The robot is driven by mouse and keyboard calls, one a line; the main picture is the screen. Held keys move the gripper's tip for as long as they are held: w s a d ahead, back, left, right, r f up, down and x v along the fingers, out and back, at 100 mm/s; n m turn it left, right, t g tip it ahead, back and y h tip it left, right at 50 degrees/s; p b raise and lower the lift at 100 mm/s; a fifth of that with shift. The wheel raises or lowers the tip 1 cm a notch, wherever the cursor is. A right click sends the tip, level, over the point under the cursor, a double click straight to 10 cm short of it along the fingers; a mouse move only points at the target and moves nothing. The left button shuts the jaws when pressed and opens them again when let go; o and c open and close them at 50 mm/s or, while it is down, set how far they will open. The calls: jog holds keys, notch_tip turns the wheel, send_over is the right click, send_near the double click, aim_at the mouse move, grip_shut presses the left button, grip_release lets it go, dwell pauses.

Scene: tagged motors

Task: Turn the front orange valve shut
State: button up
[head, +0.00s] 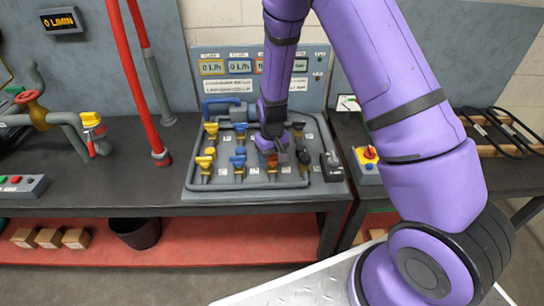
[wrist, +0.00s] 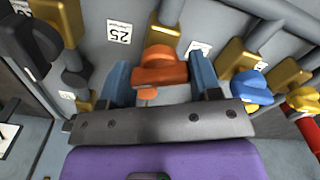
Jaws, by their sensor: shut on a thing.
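The front orange valve (head: 270,160) is in the front row of the grey valve panel (head: 230,189), between a blue valve (head: 238,162) and a black one (head: 304,157). My gripper (head: 274,148) reaches down over it from behind and partly hides it. In the wrist view, the orange handle (wrist: 161,68) sits between the two blue fingers of my gripper (wrist: 161,80), one on each side. The gripper is shut on the handle. The handle lies crosswise in that view, with its yellow body (wrist: 163,37) above it. The valve's base is partly hidden.
Other yellow and blue valves (head: 211,130) stand close around on the panel. A blue handle (wrist: 250,88) is just right of my fingers in the wrist view. Red pipes (head: 128,75) rise at left; a box with a red knob (head: 370,153) stands at right.

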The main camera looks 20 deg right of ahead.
aim_at(272, 155)
jog(key=m, duration=0.5)
dwell(0.6)
jog(key=o, duration=0.9)
notch_tip(272, 155, up, 11)
jog(key=shift+f, duration=0.1)
dwell(0.4)
